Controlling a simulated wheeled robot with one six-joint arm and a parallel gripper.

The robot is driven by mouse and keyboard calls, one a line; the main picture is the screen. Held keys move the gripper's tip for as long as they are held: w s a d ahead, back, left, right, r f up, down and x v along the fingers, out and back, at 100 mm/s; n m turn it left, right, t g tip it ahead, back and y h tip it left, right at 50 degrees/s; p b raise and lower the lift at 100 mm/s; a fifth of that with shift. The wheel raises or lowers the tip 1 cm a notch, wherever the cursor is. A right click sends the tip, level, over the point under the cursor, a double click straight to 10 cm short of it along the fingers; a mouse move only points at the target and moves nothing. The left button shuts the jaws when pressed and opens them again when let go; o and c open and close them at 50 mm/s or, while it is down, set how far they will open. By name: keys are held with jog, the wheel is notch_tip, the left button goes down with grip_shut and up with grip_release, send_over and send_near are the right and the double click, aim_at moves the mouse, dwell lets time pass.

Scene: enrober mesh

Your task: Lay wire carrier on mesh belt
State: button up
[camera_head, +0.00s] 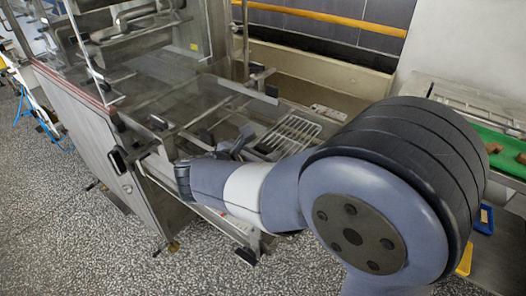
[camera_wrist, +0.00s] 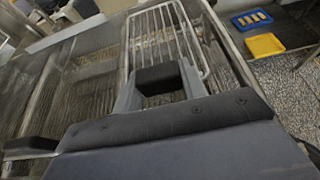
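The wire carrier (camera_head: 291,134) is a pale metal rack of parallel bars with a rounded frame. In the head view it lies just beyond my gripper (camera_head: 248,143), over the machine's mesh belt. In the wrist view the carrier (camera_wrist: 165,32) extends straight out from my gripper (camera_wrist: 158,82). The grey fingers stand on either side of a dark block at the carrier's near end and appear closed on it. The mesh belt (camera_wrist: 95,85) shows below and left of the carrier. The gap between carrier and belt cannot be judged.
The enrober's clear guard and steel frame (camera_head: 85,130) stand at left. A green conveyor (camera_head: 502,150) with brown pieces is at right. Blue (camera_wrist: 251,19) and yellow (camera_wrist: 264,45) trays lie to the right, beyond the frame's side rail.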

jog(key=o, duration=0.4)
jog(key=shift+o, duration=0.2)
jog(key=shift+a+r, duration=0.1)
jog(key=shift+r, duration=0.1)
jog(key=v, duration=1.2)
jog(key=shift+p, duration=0.45)
jog(key=shift+w, duration=0.1)
jog(key=x, duration=1.2)
jog(key=shift+b, duration=0.4)
notch_tip(320, 180, up, 3)
jog(key=shift+r+p, duration=0.1)
jog(key=shift+p, duration=0.25)
jog(key=shift+r, duration=0.55)
